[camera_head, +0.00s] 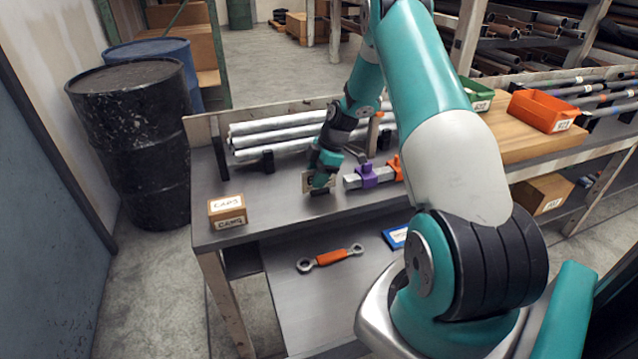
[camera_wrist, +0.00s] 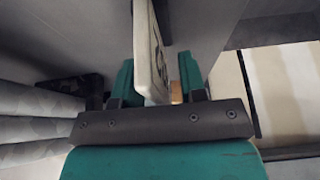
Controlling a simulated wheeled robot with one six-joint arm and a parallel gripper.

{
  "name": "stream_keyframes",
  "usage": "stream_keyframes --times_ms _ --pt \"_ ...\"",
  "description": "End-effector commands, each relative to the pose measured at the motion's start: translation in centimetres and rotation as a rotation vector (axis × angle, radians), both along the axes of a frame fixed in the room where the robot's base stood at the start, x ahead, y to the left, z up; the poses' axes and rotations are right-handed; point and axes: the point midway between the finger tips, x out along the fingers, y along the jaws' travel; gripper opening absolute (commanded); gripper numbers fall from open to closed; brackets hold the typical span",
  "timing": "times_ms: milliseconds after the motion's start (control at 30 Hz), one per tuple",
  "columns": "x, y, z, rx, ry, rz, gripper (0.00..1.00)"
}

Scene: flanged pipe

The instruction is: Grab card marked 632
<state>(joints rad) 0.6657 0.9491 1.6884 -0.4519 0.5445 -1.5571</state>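A pale card (camera_head: 307,182) stands upright on the grey bench in a small dark holder (camera_head: 320,191), partly hidden by my gripper (camera_head: 323,178). In the wrist view the card (camera_wrist: 147,45) is seen nearly edge-on, between the two teal fingers of my gripper (camera_wrist: 156,66). The fingers are apart. A gap shows between the card and the right finger; the left finger is very close to the card, and I cannot tell if it touches. Dark marks show on the card's face, but I cannot read the number.
A purple and orange clamp piece (camera_head: 369,176) lies just right of the card. Pale pipes (camera_head: 270,138) rest behind it. A wrench (camera_head: 330,258) and a blue-edged item (camera_head: 396,237) lie on the lower shelf.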

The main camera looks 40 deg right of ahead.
Motion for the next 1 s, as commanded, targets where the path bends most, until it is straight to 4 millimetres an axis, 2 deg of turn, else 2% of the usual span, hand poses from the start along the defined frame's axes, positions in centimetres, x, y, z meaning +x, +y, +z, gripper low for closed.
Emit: stream_keyframes --times_ms 367,400,533,567,1000 --pt "0.01 -0.01 -0.43 0.0 0.0 0.0 0.38" --pt "0.01 -0.01 -0.38 0.0 0.0 0.0 0.34" --pt "0.0 -0.01 -0.35 0.0 0.0 0.0 0.04" --pt "0.0 -0.01 -0.35 0.0 0.0 0.0 0.0" --pt "0.01 -0.01 0.16 0.0 0.0 0.0 0.0"
